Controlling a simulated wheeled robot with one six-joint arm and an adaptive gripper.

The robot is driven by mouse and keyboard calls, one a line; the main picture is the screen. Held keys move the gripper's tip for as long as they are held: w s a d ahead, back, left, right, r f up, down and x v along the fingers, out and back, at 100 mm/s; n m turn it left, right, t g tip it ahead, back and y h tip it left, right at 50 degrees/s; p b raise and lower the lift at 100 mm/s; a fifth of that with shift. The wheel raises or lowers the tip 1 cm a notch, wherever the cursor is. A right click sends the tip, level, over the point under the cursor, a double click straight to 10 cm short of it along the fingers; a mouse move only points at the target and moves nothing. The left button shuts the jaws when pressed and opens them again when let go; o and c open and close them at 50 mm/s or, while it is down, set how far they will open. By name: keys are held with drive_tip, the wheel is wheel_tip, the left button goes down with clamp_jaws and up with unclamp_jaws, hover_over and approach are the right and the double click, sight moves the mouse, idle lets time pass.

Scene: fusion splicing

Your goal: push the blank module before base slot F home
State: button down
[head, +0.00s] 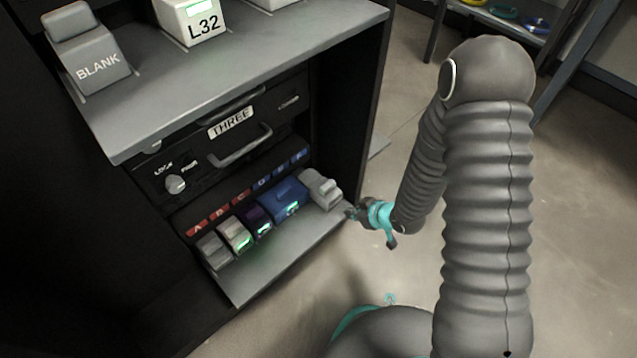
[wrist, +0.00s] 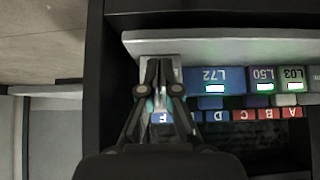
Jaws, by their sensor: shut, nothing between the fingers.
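The grey blank module (head: 322,190) sits on the low shelf at the right end of the module row, before base slot F. It stands out from the slot labels onto the shelf. In the wrist view the same blank module (wrist: 173,70) shows partly, behind my fingers, with the blue F label (wrist: 162,117) below it. My gripper (head: 351,212) is shut and empty, close to the module's front end. In the wrist view my gripper (wrist: 163,68) lies over the module. Whether the fingertips touch it, I cannot tell.
Left of it stand the blue L72 module (head: 283,201), a purple module (head: 256,222), a white module (head: 235,235) and a grey module (head: 213,250). The drawer THREE (head: 231,122) is above. The cabinet's side wall (head: 352,100) is close on the right. Open floor lies beyond.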

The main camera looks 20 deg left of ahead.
sight(325, 189)
drive_tip(key=shift+w+a+p, duration=0.15)
drive_tip(key=shift+w+a, duration=0.55)
drive_tip(key=shift+a, duration=1)
drive_tip(key=shift+w+a+p, duration=0.2)
drive_tip(key=shift+w+a, duration=0.5)
drive_tip(key=shift+a, duration=1.05)
drive_tip(key=shift+w+a+p, duration=0.15)
drive_tip(key=shift+w+a, duration=0.55)
drive_tip(key=shift+a, duration=1)
drive_tip(key=shift+s+d+b, duration=0.2)
drive_tip(key=shift+s+d, duration=0.3)
drive_tip(key=shift+d, duration=0.75)
drive_tip(key=shift+s+d+b, duration=0.15)
drive_tip(key=shift+s+d, duration=0.35)
drive_tip(key=shift+d, duration=0.7)
drive_tip(key=shift+s+d+b, duration=0.2)
drive_tip(key=shift+s+d, duration=0.3)
drive_tip(key=shift+d, duration=0.75)
